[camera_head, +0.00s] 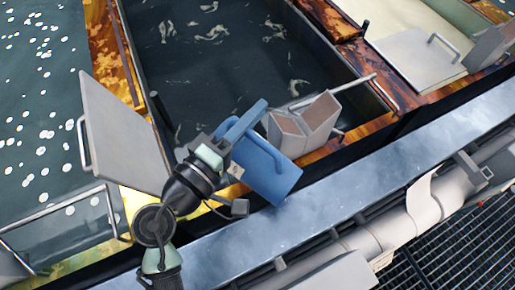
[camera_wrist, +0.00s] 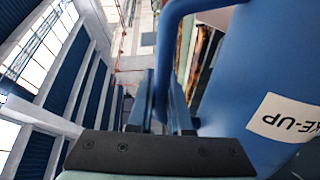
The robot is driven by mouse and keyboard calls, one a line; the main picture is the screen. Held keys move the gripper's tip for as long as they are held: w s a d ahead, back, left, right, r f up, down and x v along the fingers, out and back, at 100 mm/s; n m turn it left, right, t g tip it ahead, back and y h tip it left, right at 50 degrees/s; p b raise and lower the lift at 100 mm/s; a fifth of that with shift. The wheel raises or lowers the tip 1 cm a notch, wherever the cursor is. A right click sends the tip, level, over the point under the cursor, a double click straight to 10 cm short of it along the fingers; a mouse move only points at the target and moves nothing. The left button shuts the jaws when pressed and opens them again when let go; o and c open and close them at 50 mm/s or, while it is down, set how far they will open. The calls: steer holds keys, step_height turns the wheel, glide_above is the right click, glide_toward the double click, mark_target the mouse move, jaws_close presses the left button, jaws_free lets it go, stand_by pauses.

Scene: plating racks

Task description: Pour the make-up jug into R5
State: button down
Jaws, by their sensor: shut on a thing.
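The make-up jug is blue; in the head view its body (camera_head: 272,177) hangs over the near rim of the dark middle tank and looks tilted. My gripper (camera_head: 218,148) is shut on the jug, on its left side. In the wrist view the fingers (camera_wrist: 165,105) close around the jug's handle (camera_wrist: 172,40), and the jug body (camera_wrist: 262,75) fills the right side with a white label partly reading "KE-UP". The jug's mouth and contents are hidden. No R5 marking is readable; the dark tank (camera_head: 205,70) holds dark liquid with pale streaks.
A grey two-part box with brown openings (camera_head: 305,122) and a rod sits right beside the jug. A grey handled panel (camera_head: 118,130) stands at left; a handled lid (camera_head: 420,58) lies at right.

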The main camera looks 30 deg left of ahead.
steer(key=shift+a, duration=0.1)
steer(key=shift+w+a+r+n+p, duration=0.1)
steer(key=shift+w+a+n+p, duration=0.05)
steer(key=shift+a+n+p, duration=0.3)
steer(key=shift+w+a+n+p, duration=0.1)
steer(key=shift+a+n+p, duration=0.2)
steer(key=shift+a+n, duration=0.2)
stand_by(0.9)
steer(key=shift+d+m+b, duration=0.35)
steer(key=shift+s+d+r+m+b, duration=0.2)
steer(key=shift+d+m+b, duration=0.2)
steer(key=shift+d+m, duration=0.3)
steer(key=shift+s+d+r+m+b, duration=0.2)
steer(key=shift+d+m+b, duration=0.2)
steer(key=shift+d+m, duration=0.25)
steer(key=shift+d+r, duration=0.1)
steer(key=shift+d, duration=0.15)
